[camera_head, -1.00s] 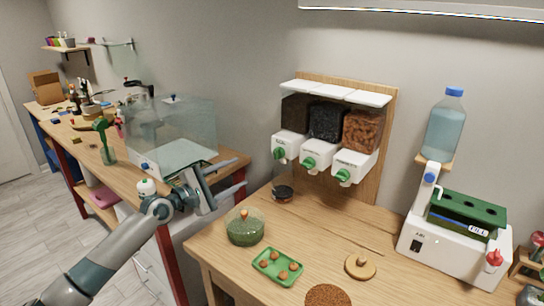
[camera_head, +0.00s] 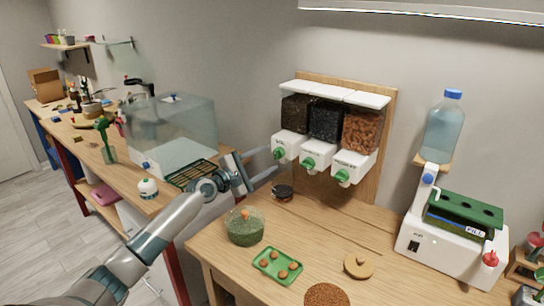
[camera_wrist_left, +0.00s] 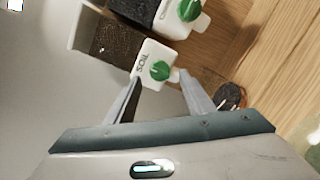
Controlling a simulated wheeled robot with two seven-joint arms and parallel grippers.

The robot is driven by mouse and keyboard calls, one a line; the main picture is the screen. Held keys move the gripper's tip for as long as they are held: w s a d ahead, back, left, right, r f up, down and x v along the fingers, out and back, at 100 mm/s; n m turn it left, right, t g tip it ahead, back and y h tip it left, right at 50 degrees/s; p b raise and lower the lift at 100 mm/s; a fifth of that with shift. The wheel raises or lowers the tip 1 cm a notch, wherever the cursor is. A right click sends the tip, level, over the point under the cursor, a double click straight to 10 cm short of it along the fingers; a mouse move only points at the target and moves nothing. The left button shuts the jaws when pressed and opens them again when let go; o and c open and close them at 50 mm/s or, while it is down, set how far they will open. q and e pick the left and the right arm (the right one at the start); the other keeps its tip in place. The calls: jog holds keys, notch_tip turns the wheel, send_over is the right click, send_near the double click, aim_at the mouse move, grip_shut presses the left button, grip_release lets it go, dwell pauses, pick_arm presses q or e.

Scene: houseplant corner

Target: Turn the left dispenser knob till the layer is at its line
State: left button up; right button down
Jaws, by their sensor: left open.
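The left dispenser (camera_head: 291,145), labelled SOIL in the left wrist view (camera_wrist_left: 147,60), is a white box under a dark-filled bin. Its green knob (camera_head: 279,154) is on the front; it also shows in the left wrist view (camera_wrist_left: 160,70). My left gripper (camera_head: 280,164) is open and empty, just in front of and slightly below this knob. In the wrist view its fingers spread to either side of the knob, apart from it. A small round vessel with dark contents (camera_head: 283,193) stands below; its fill line cannot be made out. My right gripper is not in view.
Two more dispensers with green knobs (camera_head: 308,162) (camera_head: 342,176) adjoin on the right. A glass bowl (camera_head: 245,230), a green tray (camera_head: 262,267) and a cork lid (camera_head: 358,266) are on the wooden table. A clear tank (camera_head: 185,130) stands behind my left arm.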

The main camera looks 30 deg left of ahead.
aim_at(278, 154)
pick_arm(q)
jog(key=shift+x, duration=1.7)
jog(key=c, duration=1.1)
